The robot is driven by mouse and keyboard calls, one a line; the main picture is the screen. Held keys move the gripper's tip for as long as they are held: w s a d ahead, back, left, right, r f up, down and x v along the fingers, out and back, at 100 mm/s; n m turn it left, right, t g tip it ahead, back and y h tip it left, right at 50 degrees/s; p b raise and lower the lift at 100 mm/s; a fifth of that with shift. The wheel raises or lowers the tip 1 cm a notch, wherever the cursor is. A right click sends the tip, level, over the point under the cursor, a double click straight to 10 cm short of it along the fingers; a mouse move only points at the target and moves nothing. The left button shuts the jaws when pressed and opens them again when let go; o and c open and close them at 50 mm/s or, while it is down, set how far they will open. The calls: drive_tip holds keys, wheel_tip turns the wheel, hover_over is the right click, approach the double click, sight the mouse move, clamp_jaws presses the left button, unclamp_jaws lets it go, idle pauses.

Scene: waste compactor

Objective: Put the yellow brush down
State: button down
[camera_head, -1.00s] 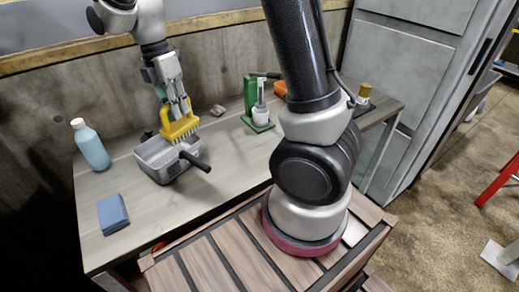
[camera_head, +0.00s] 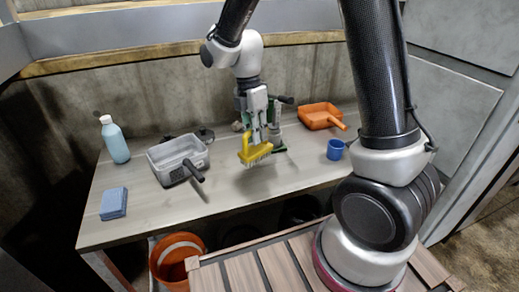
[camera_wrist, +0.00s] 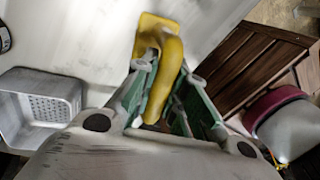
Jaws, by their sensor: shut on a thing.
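The yellow brush (camera_head: 254,152) hangs with its pale bristles down over the middle of the grey table (camera_head: 225,190). My gripper (camera_head: 262,138) is shut on the brush. In the wrist view the yellow handle (camera_wrist: 166,80) lies between the green-padded fingers of my gripper (camera_wrist: 165,100). The bristles look close to the table top; I cannot tell whether they touch it.
A grey tray (camera_head: 160,158) with a dark handle stands left of the brush. A blue bottle (camera_head: 115,142) and blue sponge (camera_head: 113,203) are further left. An orange dustpan (camera_head: 314,117) and blue mug (camera_head: 335,150) are right. The table front is clear. An orange bucket (camera_head: 178,247) stands below.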

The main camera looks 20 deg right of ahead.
sight(257, 148)
drive_tip(key=shift+f, duration=2.1)
drive_tip(key=shift+f, duration=0.1)
drive_tip(key=c, duration=1.5)
unclamp_jaws()
drive_tip(key=shift+o, duration=0.2)
wheel_tip(257, 148, up, 11)
drive_tip(key=w+a, duration=0.1)
drive_tip(key=w, duration=0.1)
drive_tip(key=s+d+r+m+t+y, duration=0.1)
drive_tip(key=s+d+r+m+t, duration=0.2)
drive_tip(key=s+d+r+m, duration=0.6)
drive_tip(key=s+d+r+m+t, duration=0.2)
drive_tip(key=s+d+m, duration=0.4)
drive_tip(key=s+m, duration=0.6)
drive_tip(key=shift+d+r+m+t, duration=0.15)
drive_tip(key=shift+d+m+t, duration=0.1)
drive_tip(key=shift+m+t, duration=0.5)
